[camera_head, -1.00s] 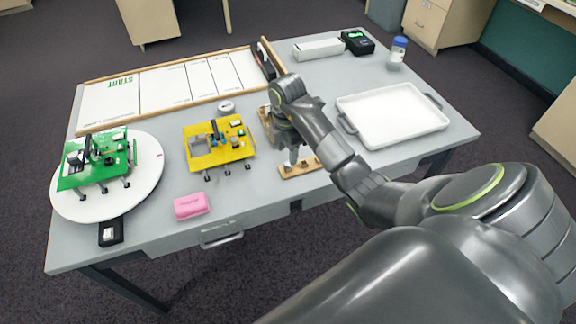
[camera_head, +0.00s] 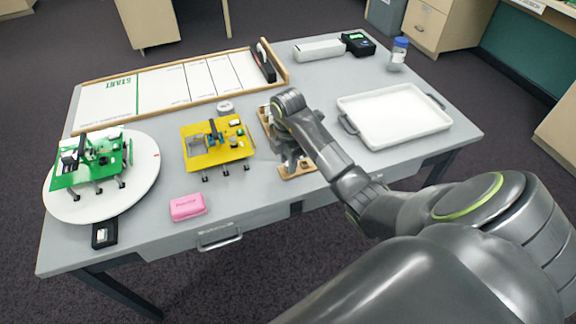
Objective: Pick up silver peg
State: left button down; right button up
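My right arm reaches in from the lower right. Its gripper (camera_head: 291,162) points down at a narrow wooden board (camera_head: 301,172) near the middle of the table. The gripper and wrist cover much of the board. The silver peg cannot be made out; it may be hidden behind the gripper. The fingers are too small and dark to tell whether they are open or shut. My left gripper is not in view.
Left of the board stands a yellow wheeled model (camera_head: 217,146), with a green one (camera_head: 90,163) on a white disc (camera_head: 143,181). A pink block (camera_head: 187,207) lies near the front edge. A white tray (camera_head: 394,116) is at right. A wood-framed track (camera_head: 150,91) lies behind.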

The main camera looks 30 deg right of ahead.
grip_shut()
jog(key=shift+r, duration=0.1)
jog(key=shift+r, duration=0.25)
notch_tip(320, 180, up, 2)
jog(key=shift+w+r, duration=0.1)
notch_tip(320, 180, up, 7)
jog(key=p, duration=0.7)
